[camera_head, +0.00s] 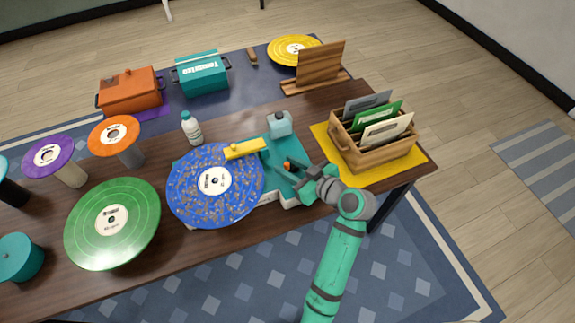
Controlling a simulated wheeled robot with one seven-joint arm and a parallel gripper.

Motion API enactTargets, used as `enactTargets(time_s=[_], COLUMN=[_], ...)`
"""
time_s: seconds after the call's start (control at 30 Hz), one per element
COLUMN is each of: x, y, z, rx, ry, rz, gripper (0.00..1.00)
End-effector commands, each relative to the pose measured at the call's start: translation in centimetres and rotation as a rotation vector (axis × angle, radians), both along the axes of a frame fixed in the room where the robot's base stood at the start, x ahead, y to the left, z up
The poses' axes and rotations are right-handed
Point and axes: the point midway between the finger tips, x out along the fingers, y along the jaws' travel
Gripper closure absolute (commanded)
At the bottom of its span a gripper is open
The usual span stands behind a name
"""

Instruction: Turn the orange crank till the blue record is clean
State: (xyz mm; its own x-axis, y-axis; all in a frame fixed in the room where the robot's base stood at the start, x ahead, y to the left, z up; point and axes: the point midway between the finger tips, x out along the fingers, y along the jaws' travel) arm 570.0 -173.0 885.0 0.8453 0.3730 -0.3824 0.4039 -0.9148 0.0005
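The blue record (190,188) lies on a teal-and-white machine (285,186) on the dark wooden table. Brown specks cover much of its face around the pale label. A yellow arm (245,149) reaches over the record's upper right edge. A small part of the orange crank (288,166) shows on the machine's right side. My gripper (297,168) comes in from the lower right and is right at the crank. Its fingers are too small and partly hidden to tell whether they are closed on it.
A wooden crate (375,160) of record sleeves stands on a yellow mat (324,142) to the right. A bottle (191,128) and a light-blue container (280,124) stand behind the machine. A green record (135,222) lies left. A wooden stand (318,68) is behind.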

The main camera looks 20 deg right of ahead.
Motion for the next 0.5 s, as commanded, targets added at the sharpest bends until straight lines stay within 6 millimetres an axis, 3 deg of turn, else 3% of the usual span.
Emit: enactTargets(time_s=[0.33,0.5], x=[0.33,0.31], y=[0.17,0.16], z=[-0.18,-0.17], rx=[0.0,0.0], ry=[0.0,0.0], rz=[0.0,0.0], gripper=[0.67,1.0])
